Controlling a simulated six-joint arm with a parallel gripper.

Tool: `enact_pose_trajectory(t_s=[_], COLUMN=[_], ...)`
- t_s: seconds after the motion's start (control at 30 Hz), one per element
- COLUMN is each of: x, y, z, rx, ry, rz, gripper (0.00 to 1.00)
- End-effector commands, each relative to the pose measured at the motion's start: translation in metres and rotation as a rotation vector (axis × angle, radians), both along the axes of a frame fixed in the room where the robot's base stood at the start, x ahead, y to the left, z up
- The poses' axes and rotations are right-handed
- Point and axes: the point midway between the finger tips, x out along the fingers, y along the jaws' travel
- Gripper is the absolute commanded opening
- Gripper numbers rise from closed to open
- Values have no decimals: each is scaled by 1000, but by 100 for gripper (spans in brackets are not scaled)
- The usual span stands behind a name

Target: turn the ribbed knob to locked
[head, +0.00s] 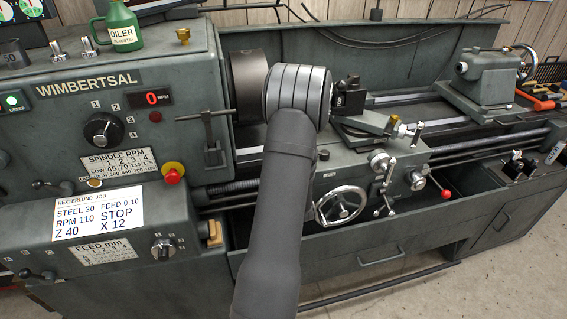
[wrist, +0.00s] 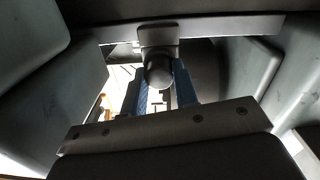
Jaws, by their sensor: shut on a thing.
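My gripper (wrist: 163,92) shows in the wrist view with its two blue-padded fingers on either side of a dark, rounded knob (wrist: 158,68). The jaws are shut on this knob, which I take to be the ribbed knob. Its ribs and any locked mark cannot be made out. A grey plate (wrist: 205,27) lies just behind the knob. In the head view my arm reaches to the lathe beside the chuck, and its own bulk hides my gripper and the knob.
The lathe's chuck (head: 249,80) is left of my wrist and the tool post (head: 348,98) right of it. The carriage handwheel (head: 342,205) stands close to my forearm. A red stop button (head: 173,174) is on the headstock. The tailstock (head: 487,80) is far right. Dark and pale surfaces crowd the wrist view.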

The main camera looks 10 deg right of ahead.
Motion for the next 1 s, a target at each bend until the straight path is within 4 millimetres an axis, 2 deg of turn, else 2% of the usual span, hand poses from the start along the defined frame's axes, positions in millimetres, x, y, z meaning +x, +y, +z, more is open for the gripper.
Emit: enact_pose_trajectory(t_s=[0.6, 1.0], x=[0, 0], y=[-1, -2], z=[0, 0], rx=[580, 867], ry=[-1, -1], rz=[-2, -1], gripper=[4, 4])
